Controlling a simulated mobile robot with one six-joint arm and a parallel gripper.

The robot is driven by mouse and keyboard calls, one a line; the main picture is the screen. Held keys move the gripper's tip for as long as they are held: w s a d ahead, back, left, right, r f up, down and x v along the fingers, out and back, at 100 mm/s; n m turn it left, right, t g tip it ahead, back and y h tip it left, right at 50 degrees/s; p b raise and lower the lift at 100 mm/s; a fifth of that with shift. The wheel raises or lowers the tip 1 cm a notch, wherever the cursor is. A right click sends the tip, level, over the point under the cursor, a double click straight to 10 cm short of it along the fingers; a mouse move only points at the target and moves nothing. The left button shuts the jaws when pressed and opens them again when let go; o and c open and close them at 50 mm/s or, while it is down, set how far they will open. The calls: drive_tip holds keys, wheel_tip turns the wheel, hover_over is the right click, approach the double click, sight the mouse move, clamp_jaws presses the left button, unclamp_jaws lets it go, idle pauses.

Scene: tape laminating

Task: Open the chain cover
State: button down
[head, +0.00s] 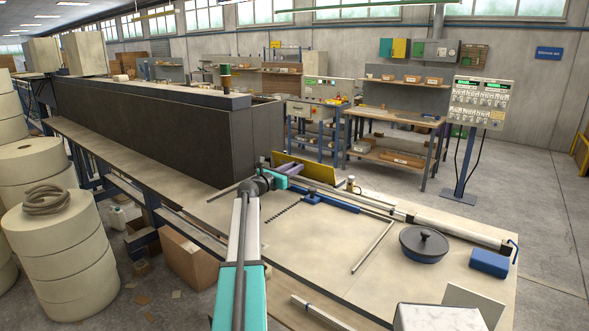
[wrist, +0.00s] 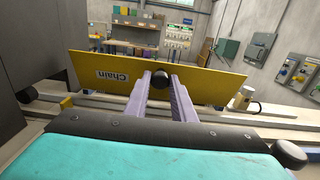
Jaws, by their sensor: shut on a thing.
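The yellow chain cover (wrist: 205,75) spans the middle of the wrist view, its "Chain" label (wrist: 112,76) upside down. It also shows in the head view as a yellow panel (head: 318,174) tilted up at the table's far edge, partly hidden behind my arm. My gripper (wrist: 160,80) has its two purple fingers closed around a round black knob (wrist: 160,78) on the cover. In the head view my gripper (head: 287,171) reaches the cover's left part. A dark toothed strip, possibly chain (head: 282,212), lies on the table; I cannot tell what is under the cover.
The worktable (head: 330,255) holds a black lidded pan (head: 424,245), a blue box (head: 489,263) and loose rails (head: 373,246). A long dark machine housing (head: 160,125) stands at the left. A small cylindrical fitting (wrist: 241,97) sits right of the cover.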

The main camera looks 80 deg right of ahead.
drive_tip(key=c, duration=1.9)
unclamp_jaws()
drive_tip(key=shift+f, duration=0.4)
drive_tip(key=o, duration=0.4)
drive_tip(key=shift+d, duration=0.15)
drive_tip(key=shift+r, duration=0.15)
drive_tip(key=shift+w+a, duration=0.15)
drive_tip(key=shift+a, duration=0.45)
drive_tip(key=b+v, duration=0.4)
drive_tip(key=v, duration=0.8)
drive_tip(key=shift+w+a, duration=0.25)
drive_tip(key=shift+a, duration=0.05)
